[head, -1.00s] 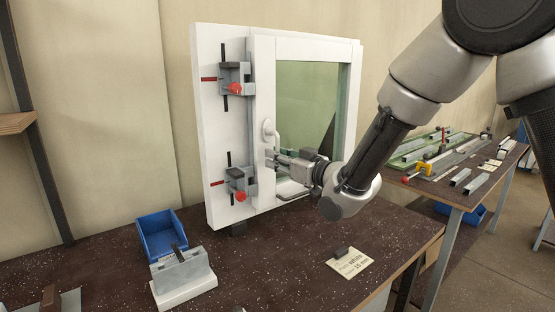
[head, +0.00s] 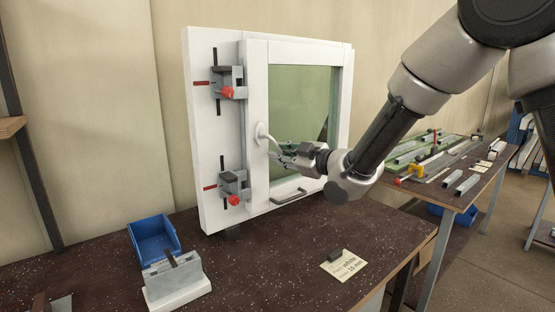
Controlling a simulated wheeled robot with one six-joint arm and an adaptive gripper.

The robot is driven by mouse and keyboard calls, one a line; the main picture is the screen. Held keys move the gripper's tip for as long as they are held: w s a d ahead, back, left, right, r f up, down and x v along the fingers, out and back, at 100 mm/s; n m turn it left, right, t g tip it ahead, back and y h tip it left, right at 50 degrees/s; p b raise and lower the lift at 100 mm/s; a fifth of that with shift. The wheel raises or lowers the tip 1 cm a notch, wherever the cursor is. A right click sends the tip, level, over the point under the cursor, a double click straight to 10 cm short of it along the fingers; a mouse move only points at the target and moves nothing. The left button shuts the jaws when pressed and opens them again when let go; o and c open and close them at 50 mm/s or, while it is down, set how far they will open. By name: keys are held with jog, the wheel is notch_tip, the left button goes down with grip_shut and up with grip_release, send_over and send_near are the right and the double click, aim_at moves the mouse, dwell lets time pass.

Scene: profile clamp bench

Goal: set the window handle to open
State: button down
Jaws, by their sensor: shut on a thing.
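The white window handle (head: 263,132) is on the left upright of the sash of a white framed window (head: 258,75) with greenish glass. Its lever slants down and to the right from its round base, between hanging down and lying level. My gripper (head: 280,155) comes in from the right and is shut on the lever's outer part. The fingers partly hide the end of the lever. The sash looks closed in its frame.
Two grey clamps with red knobs (head: 229,92) (head: 234,199) hold the frame's left side. A grey bar handle (head: 289,197) sits below. A blue bin (head: 153,238), a grey block on a white base (head: 176,280) and a card (head: 345,265) are on the dark bench (head: 265,270).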

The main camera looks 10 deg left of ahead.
jog(key=n, duration=0.1)
jog(key=w+d+r+n, duration=0.1)
jog(key=shift+r+n+h, duration=0.15)
jog(key=shift+n+h, duration=0.15)
jog(key=shift+w+d+r+n, duration=0.15)
jog(key=shift+r+n, duration=0.2)
jog(key=shift+n, duration=0.2)
jog(key=shift+w+d+r+n, duration=0.1)
jog(key=shift+r+n, duration=0.2)
jog(key=shift+n, duration=0.25)
jog(key=shift+w+d+r+n+t+h, duration=0.15)
jog(key=shift+r+n+t+h, duration=0.2)
jog(key=shift+r+n, duration=0.55)
jog(key=shift+w+r+n+t+h, duration=0.1)
jog(key=shift+r+n+t+h, duration=0.3)
jog(key=shift+n, duration=0.9)
jog(key=shift+r, duration=0.15)
jog(key=c, duration=1.3)
grip_release()
